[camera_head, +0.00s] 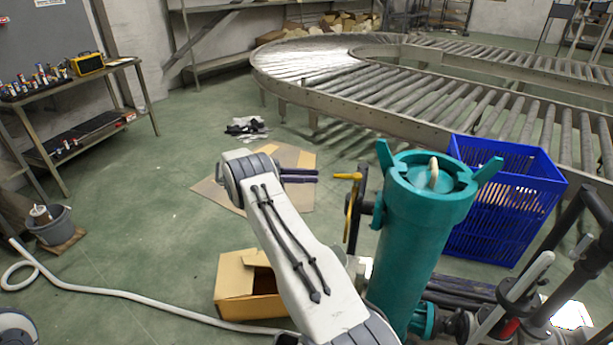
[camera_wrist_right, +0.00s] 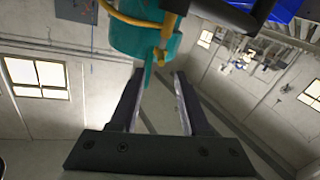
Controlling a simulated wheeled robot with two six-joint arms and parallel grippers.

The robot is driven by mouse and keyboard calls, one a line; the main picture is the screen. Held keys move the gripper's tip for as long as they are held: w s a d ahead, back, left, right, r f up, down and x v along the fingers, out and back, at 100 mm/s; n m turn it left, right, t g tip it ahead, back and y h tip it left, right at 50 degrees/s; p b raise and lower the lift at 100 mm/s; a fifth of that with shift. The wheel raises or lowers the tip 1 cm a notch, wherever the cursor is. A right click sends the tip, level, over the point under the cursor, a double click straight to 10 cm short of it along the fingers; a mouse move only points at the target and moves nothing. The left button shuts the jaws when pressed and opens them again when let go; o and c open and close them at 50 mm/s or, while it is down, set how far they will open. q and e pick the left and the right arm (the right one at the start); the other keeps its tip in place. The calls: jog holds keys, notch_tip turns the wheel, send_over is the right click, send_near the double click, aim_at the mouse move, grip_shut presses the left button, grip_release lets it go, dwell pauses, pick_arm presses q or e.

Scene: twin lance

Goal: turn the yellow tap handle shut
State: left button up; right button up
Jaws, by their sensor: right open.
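The yellow tap handle (camera_head: 347,176) sticks out to the left from the dark pipework beside a teal upright cylinder (camera_head: 408,245). It also shows in the right wrist view (camera_wrist_right: 168,38), above and ahead of the fingertips. My right gripper (camera_head: 316,176) is just left of the handle in the head view, pointing at it across a small gap. In the wrist view the fingers of the right gripper (camera_wrist_right: 158,72) are spread with nothing held between them. My left gripper is out of view.
A blue crate (camera_head: 505,205) stands right of the cylinder, with a roller conveyor (camera_head: 390,85) behind. An open cardboard box (camera_head: 235,285) lies below my right arm. A white hose (camera_head: 120,295) crosses the floor. The floor left of my arm is mostly clear.

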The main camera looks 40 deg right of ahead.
aim_at(353, 177)
jog(key=p+x, duration=0.8)
jog(key=x, duration=0.5)
jog(key=shift+s+d, duration=0.1)
jog(key=shift+d, duration=0.1)
grip_shut()
